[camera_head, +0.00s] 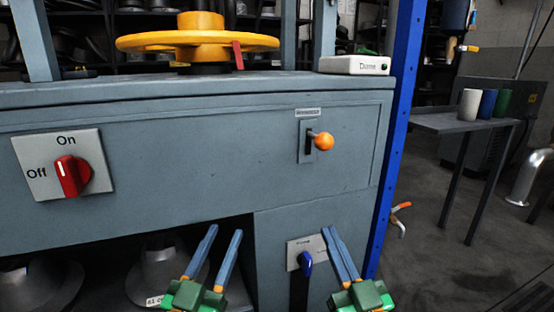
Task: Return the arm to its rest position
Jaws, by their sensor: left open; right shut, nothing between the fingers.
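My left gripper (222,236) is low in the head view, in front of the dark opening under the machine. Its two blue fingers are apart, with nothing between them. My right gripper (329,231) is to its right, in front of the lower panel. Its blue fingers are together and hold nothing. Its fingertips are beside a small plate (293,248) with a blue lever (306,264) pointing down. I cannot tell whether they touch the plate. Both grippers point up and away from me.
The grey machine (220,150) carries a red On/Off knob (72,176), an orange-knobbed lever (322,141), a yellow wheel (200,40) and a white "Dome" box (354,65). A blue post (398,130) stands right. Beyond it are a table (440,122) with cups and open floor.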

